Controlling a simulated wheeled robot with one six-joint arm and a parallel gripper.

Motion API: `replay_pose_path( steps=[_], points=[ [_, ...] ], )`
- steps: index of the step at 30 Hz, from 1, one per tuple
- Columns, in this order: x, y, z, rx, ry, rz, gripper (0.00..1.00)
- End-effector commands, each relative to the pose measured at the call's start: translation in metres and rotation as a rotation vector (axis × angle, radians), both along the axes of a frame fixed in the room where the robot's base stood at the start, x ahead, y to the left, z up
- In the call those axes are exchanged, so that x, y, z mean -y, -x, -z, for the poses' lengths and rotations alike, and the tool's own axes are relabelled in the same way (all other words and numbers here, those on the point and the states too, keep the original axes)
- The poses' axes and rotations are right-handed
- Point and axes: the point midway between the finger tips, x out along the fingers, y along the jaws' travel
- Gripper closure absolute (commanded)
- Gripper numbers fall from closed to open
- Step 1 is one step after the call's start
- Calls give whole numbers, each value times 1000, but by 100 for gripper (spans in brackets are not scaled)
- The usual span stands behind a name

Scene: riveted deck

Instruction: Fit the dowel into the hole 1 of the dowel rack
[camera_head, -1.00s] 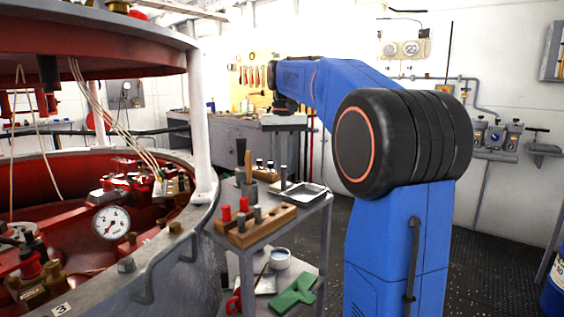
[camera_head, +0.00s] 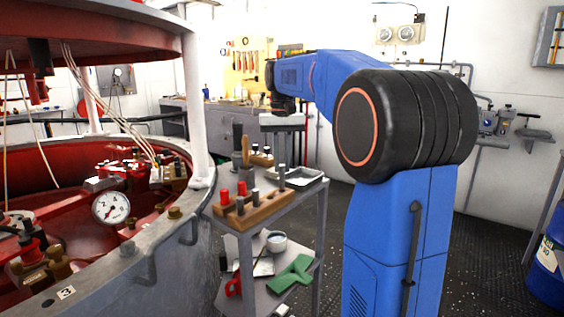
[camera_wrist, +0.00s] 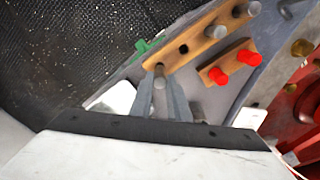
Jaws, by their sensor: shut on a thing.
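The wooden dowel rack (camera_head: 262,211) lies on the cart top, with two grey pegs standing in it. In the wrist view the rack (camera_wrist: 203,42) shows an empty dark hole (camera_wrist: 183,48) between its pegs and its near end. My gripper (camera_wrist: 160,92) is shut on a grey dowel (camera_wrist: 160,80), which is held between its fingers. The dowel's end is at the rack's near end; I cannot tell whether it is above a hole or in it. In the head view the dowel (camera_head: 282,175) is upright at the rack's right end.
A small wooden block with red pegs (camera_wrist: 233,66) lies beside the rack. The red-lined vessel (camera_head: 150,245) is close on the left. A green part (camera_head: 290,274) lies on the lower shelf.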

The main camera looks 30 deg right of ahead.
Motion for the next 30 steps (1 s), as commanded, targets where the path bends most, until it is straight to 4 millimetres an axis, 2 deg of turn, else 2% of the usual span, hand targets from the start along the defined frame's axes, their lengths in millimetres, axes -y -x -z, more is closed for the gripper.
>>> replay_pose_path(
  steps=[30],
  points=[
    [0, 0, 12, 0, 0, 0, 100]
  ],
)
